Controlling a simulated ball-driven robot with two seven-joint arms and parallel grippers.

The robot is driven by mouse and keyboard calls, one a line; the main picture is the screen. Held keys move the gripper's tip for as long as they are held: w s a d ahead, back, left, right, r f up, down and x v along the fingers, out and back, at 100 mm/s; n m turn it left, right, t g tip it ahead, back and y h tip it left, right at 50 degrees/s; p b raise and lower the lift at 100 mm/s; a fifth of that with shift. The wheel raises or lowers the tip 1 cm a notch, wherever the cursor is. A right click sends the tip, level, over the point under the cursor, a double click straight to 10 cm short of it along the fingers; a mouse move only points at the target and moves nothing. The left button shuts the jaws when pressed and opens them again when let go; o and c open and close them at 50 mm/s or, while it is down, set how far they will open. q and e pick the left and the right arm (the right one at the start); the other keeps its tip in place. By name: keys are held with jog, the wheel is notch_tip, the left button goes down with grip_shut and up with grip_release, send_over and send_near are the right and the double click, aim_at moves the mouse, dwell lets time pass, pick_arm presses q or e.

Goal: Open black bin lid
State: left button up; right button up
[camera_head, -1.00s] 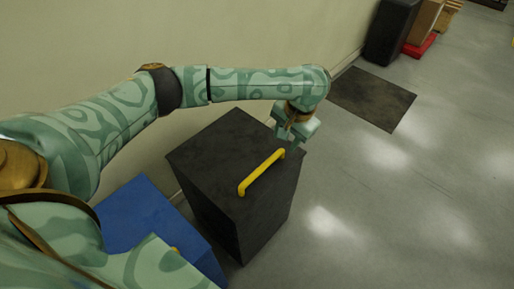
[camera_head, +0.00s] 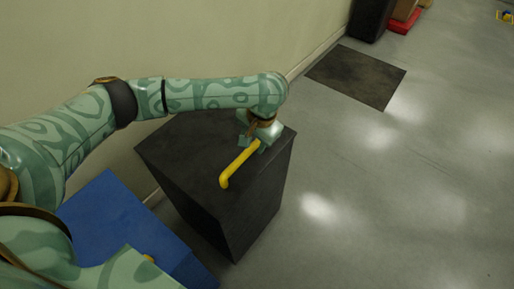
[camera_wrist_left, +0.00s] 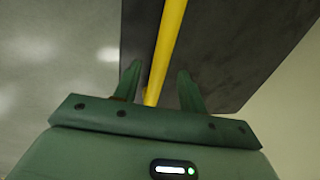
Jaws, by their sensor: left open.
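The black bin (camera_head: 225,215) stands by the wall with its lid shut. A yellow bar handle (camera_head: 236,165) runs along the lid. My left gripper (camera_head: 256,146) is at the far end of the handle, above the lid. In the left wrist view the yellow handle (camera_wrist_left: 165,50) passes between the two open fingers of the left gripper (camera_wrist_left: 158,85). The fingers are apart on either side of it, and I cannot tell whether one touches it. The black lid (camera_wrist_left: 225,40) fills the top of that view. My right gripper is not in view.
A blue bin (camera_head: 110,220) stands at the left, close to the black bin. A dark mat (camera_head: 357,76) lies on the floor beyond. A dark container (camera_head: 370,18) and a red item (camera_head: 405,22) are at the back. The grey floor at right is clear.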

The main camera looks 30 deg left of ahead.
pick_arm(q)
jog(key=shift+a+f+b, duration=0.25)
jog(key=shift+f+b, duration=0.3)
jog(key=shift+f, duration=0.7)
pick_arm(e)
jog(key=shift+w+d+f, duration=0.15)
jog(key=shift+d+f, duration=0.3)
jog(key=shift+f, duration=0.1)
pick_arm(q)
jog(key=shift+r, duration=0.1)
